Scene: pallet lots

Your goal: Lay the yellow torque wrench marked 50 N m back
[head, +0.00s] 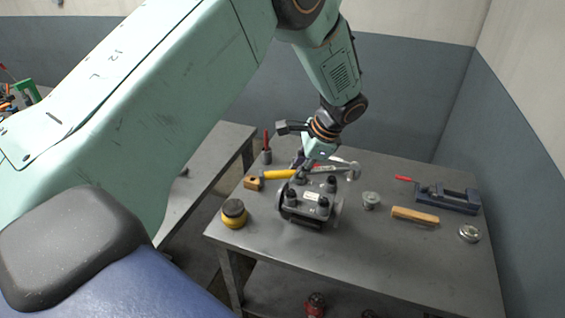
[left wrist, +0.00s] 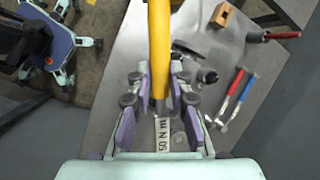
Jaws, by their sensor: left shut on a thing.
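The torque wrench has a yellow handle (head: 278,174) and shows at the left of my gripper in the head view. In the left wrist view the yellow handle (left wrist: 159,45) runs up from between the fingers, and a white label reading 50 N m shows at its lower end. My left gripper (head: 302,170) is shut on the wrench; its fingers also show on both sides of it in the left wrist view (left wrist: 160,85). The wrench appears level, over the back of the bench beyond the grey casting (head: 308,205). The exact gap to the bench top is unclear. My right gripper is not in view.
The grey bench (head: 375,258) also carries a yellow-and-black pot (head: 234,214), a wooden block (head: 252,184), a flanged part (head: 371,200), a wooden-backed brush (head: 414,215), a vise (head: 450,200) and a round metal part (head: 469,233). The front right is clear.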

